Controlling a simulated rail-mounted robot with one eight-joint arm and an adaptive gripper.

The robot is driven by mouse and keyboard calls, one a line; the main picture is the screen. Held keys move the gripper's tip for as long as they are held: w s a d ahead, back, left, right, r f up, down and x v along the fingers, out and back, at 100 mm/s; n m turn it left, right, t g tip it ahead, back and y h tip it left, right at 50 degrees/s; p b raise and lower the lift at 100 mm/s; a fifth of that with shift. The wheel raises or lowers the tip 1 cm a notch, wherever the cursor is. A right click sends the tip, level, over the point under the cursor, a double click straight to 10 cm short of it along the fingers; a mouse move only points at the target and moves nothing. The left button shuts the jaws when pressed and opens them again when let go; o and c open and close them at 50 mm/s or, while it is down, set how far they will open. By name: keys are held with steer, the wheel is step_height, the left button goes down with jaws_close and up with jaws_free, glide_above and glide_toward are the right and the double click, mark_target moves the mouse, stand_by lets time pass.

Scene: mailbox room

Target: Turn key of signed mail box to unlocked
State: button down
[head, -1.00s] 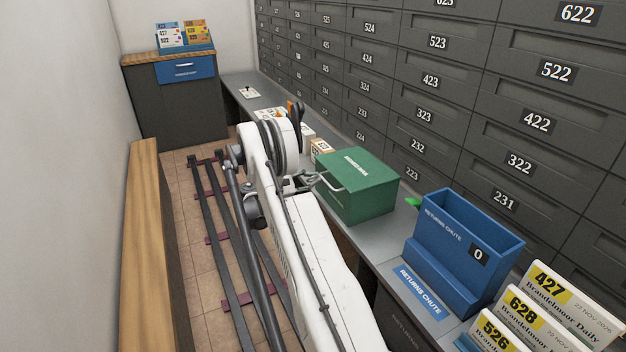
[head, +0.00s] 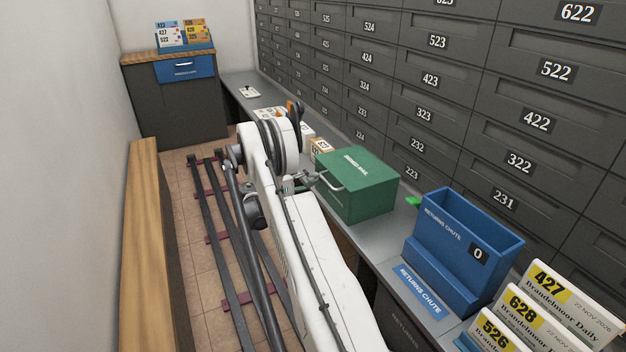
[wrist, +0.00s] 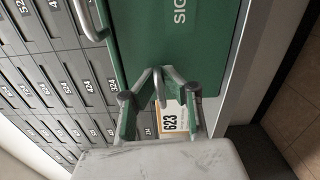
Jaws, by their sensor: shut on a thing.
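The green signed mail box (head: 365,185) stands on the grey counter, its pale handle (head: 330,182) on the side facing my arm. It fills the upper middle of the wrist view (wrist: 170,40), with part of its lettering showing and the handle at upper left. My gripper (wrist: 158,82) is at the box's edge in the wrist view, its fingers closed together on something small. This seems to be the key, but it is mostly hidden between the fingers and its angle cannot be read. In the head view my arm hides most of the gripper.
A blue returns chute box (head: 465,250) stands to the right of the green box, with newspapers (head: 550,310) beyond it. Numbered mailboxes (head: 430,80) line the wall behind. A 623 mail piece (wrist: 170,122) lies beyond the fingers. A wooden-topped bench (head: 150,240) runs along the left.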

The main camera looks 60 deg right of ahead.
steer(key=shift+m, duration=0.5)
steer(key=c, duration=1.9)
jaws_free()
steer(key=shift+a, duration=0.1)
steer(key=v, duration=1.2)
